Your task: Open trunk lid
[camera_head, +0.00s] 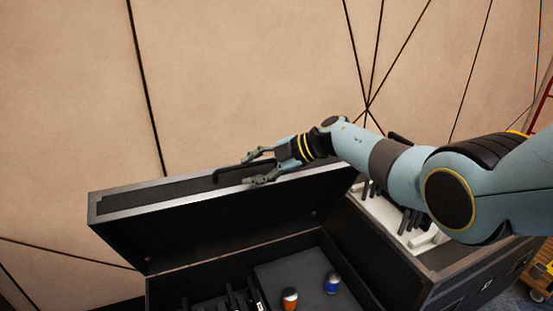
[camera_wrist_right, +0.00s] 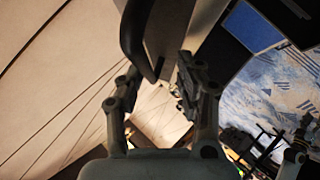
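The black trunk (camera_head: 375,250) stands at the lower right of the head view. Its lid (camera_head: 225,225) is raised steeply, with its dark inner face toward me. My right gripper (camera_head: 259,168) is at the lid's upper edge, with its fingers spread on either side of it. In the right wrist view, my right gripper (camera_wrist_right: 155,88) has its fingers apart, and the lid's edge (camera_wrist_right: 168,30) reaches between them. I cannot tell whether either finger touches the lid.
An orange can (camera_head: 289,299) and a blue can (camera_head: 332,283) stand inside the trunk beside dark slotted items. A compartment with white trim (camera_head: 385,217) lies to the right. A beige panelled wall (camera_head: 235,70) rises behind the lid.

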